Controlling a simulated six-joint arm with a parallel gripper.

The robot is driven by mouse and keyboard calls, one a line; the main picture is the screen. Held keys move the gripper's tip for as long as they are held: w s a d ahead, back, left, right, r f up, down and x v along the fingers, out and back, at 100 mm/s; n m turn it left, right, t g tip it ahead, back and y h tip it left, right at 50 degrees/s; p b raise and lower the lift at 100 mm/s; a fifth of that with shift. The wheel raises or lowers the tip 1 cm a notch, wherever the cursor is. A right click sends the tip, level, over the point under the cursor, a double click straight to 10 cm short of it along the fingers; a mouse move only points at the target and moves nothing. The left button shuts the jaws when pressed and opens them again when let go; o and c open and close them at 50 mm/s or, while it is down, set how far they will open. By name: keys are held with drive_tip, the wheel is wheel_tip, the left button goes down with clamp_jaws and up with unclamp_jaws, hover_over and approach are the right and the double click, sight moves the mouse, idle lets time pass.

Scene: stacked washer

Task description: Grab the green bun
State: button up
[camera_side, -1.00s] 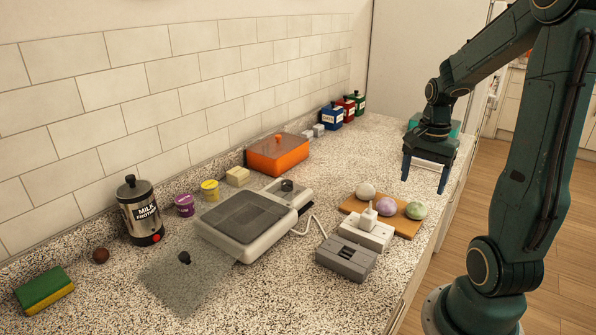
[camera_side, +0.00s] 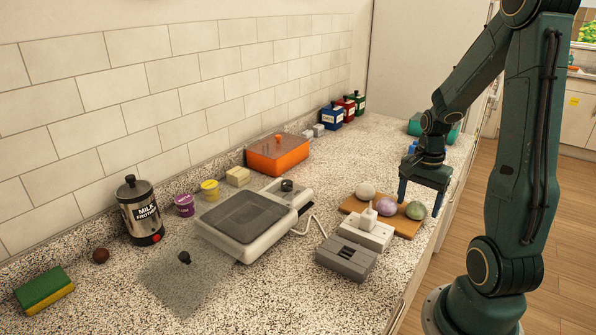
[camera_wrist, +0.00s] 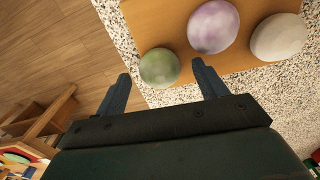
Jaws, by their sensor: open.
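The green bun (camera_side: 415,210) is round and mottled, at the right end of a wooden board (camera_side: 406,229) on the counter.
A purple bun (camera_side: 386,203) and a white bun (camera_side: 365,190) sit left of the green one. A power strip with a white plug (camera_side: 368,217) stands before the board, beside a grey box (camera_side: 346,257). The counter's edge is close on the right.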

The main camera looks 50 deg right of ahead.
drive_tip(key=shift+f, duration=0.65)
drive_tip(key=c, duration=1.1)
